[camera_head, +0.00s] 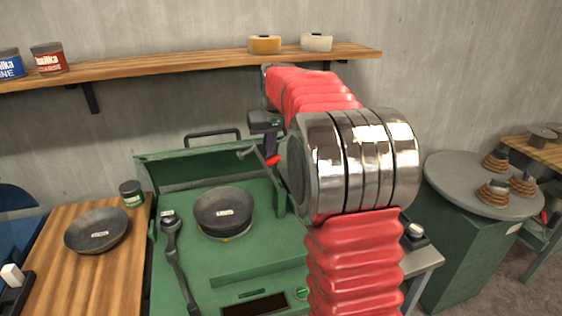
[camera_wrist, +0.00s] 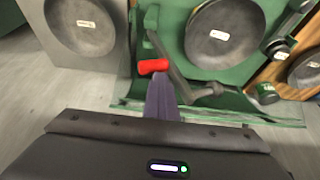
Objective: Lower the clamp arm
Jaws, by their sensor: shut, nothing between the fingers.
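The clamp arm is a thin grey lever (camera_head: 246,153) on the green spinning machine (camera_head: 255,266), rising behind the bowl and tilted. Its red handle (camera_head: 273,160) shows beside the tip of my gripper (camera_head: 271,149). In the wrist view, the red handle (camera_wrist: 152,66) lies just beyond my purple fingers (camera_wrist: 161,88), and the grey lever (camera_wrist: 180,82) runs to the right behind them. My gripper is shut and empty; I cannot tell whether it touches the handle. A dark bowl (camera_head: 223,211) with a label sits on the machine, and it also shows in the wrist view (camera_wrist: 225,32).
A second dark arm (camera_head: 172,245) stands on the machine's left side. Another bowl (camera_head: 97,231) lies on the wooden table at left. A shelf (camera_head: 190,69) with cans runs behind. A round grey table (camera_head: 470,192) is at right. My red arm hides the machine's right side.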

